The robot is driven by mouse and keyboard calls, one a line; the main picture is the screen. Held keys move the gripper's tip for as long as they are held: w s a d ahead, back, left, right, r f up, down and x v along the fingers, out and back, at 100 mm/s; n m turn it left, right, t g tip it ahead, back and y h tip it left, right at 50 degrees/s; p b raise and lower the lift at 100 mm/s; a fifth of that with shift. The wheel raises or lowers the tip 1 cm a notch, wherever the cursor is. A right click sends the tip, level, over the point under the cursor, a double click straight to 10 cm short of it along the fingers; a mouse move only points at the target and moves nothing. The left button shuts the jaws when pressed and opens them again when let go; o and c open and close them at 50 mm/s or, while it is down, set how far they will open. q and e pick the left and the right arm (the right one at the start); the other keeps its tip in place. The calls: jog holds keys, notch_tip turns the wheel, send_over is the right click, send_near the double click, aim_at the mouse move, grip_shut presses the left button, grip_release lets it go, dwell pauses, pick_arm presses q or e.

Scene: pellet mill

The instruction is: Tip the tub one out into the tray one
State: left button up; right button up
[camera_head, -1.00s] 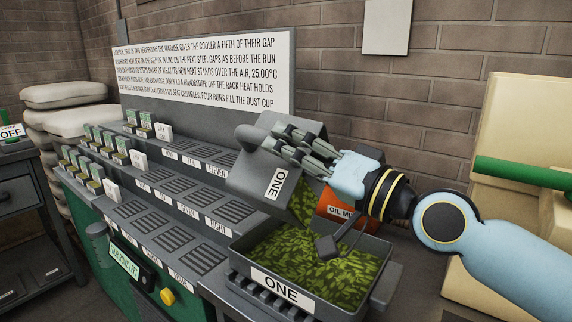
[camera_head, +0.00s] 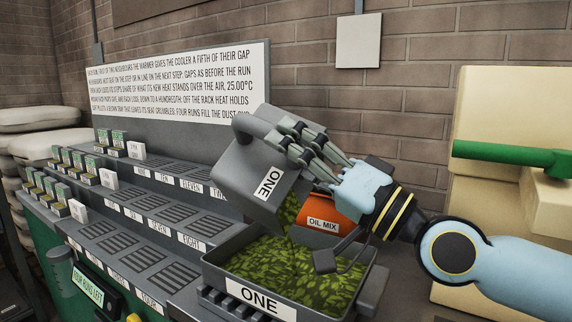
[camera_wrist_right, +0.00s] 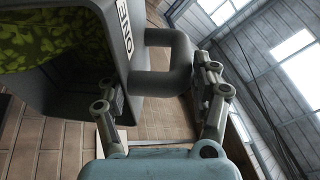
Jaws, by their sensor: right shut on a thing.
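The grey tub labelled ONE (camera_head: 250,170) is tilted steeply above the tray, its mouth facing down and right. Green pellets (camera_head: 289,212) show at its mouth, just over the tray. My right gripper (camera_head: 297,140) is shut on the tub. In the right wrist view, the gripper's fingers (camera_wrist_right: 160,95) are around the tub's handle (camera_wrist_right: 172,62), and green pellets show inside the tub (camera_wrist_right: 120,70). The grey tray labelled ONE (camera_head: 228,284) stands below and holds a broad layer of green pellets (camera_head: 290,270). My left gripper is not in view.
An orange container labelled OIL MIX (camera_head: 322,226) stands right behind the tray. A stepped grey rack (camera_head: 140,215) with numbered slots and several small green-topped pieces is at left. A text board (camera_head: 175,82) stands behind it. A green bar (camera_head: 505,157) is at right.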

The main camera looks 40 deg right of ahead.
pick_arm(q)
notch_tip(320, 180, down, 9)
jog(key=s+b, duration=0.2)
jog(key=b, duration=0.6)
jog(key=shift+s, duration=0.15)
pick_arm(e)
jog(key=s+d+f+m+t, duration=0.1)
jog(key=s+d+f+t, duration=0.2)
jog(key=s+t, duration=0.1)
jog(key=shift+s+m+t, duration=0.3)
jog(key=shift+s+m, duration=0.1)
jog(key=shift+s, duration=0.25)
